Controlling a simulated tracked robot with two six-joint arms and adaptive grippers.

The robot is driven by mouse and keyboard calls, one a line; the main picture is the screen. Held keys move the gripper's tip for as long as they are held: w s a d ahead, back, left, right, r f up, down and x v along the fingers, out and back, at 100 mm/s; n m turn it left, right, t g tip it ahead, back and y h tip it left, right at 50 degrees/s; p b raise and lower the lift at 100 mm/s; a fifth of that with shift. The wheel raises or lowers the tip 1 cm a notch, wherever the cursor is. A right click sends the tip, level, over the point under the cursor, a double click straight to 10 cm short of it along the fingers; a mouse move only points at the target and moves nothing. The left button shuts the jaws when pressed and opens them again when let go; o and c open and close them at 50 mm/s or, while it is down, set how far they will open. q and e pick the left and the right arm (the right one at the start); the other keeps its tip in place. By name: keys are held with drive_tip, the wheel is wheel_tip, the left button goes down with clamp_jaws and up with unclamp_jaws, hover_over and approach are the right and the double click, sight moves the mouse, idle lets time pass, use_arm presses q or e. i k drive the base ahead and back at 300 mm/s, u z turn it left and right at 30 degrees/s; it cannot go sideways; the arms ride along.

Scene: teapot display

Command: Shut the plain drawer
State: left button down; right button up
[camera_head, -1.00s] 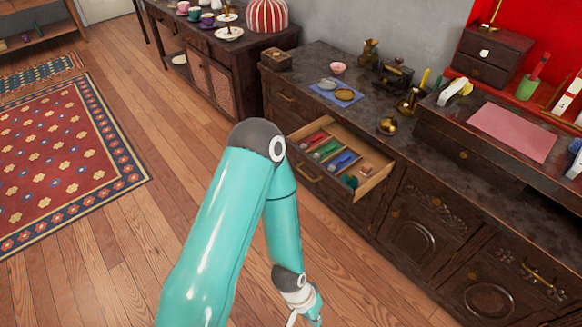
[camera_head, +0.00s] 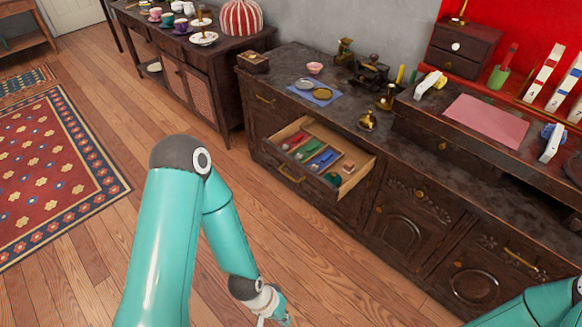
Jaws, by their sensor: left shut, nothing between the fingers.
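The drawer (camera_head: 358,178) in the dark wooden cabinet stands pulled open, showing pale wood sides and coloured small items inside. Its dark front has a brass handle (camera_head: 291,175) and faces the lower left. My left arm comes in from the lower left. Its gripper (camera_head: 274,309) is at the bottom edge of the view, partly cut off, shut and empty. It hangs over the floor in front of the drawer, apart from it. Part of my right arm shows at the lower right corner; its gripper is out of view.
The cabinet top (camera_head: 325,122) carries a blue mat (camera_head: 314,97), a pink bowl (camera_head: 314,68) and brass pieces. Carved doors (camera_head: 398,223) lie right of the drawer. A second sideboard (camera_head: 190,88) stands back left. The wooden floor (camera_head: 90,262) before the cabinet is clear.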

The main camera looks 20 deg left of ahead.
sight(329, 141)
drive_tip(key=z, duration=0.1)
drive_tip(key=i, duration=1)
drive_tip(key=u, duration=0.1)
